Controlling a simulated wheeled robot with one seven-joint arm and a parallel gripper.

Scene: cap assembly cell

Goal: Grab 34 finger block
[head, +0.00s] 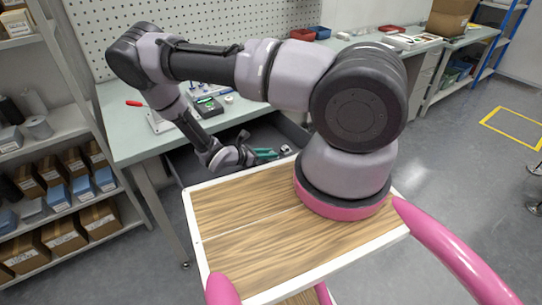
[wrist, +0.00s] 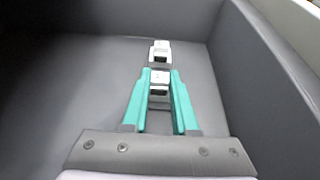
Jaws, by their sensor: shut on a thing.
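My gripper (wrist: 160,77) has teal fingers that point into a grey drawer. The fingers are closed on a small silver-white finger block (wrist: 158,89), one on each side of it. A second, similar silver block (wrist: 160,54) lies just beyond the fingertips, on the drawer floor. In the head view my gripper (head: 268,153) is low in the open drawer, and a small pale block (head: 286,149) shows close to its tips. The held block is too small to make out there. Whether the held block touches the drawer floor I cannot tell.
The open grey drawer (wrist: 60,75) has walls close on the right and at the back. The workbench (head: 135,138) above it carries small parts and a green device (head: 207,107). Shelves with boxes (head: 63,233) stand at the left.

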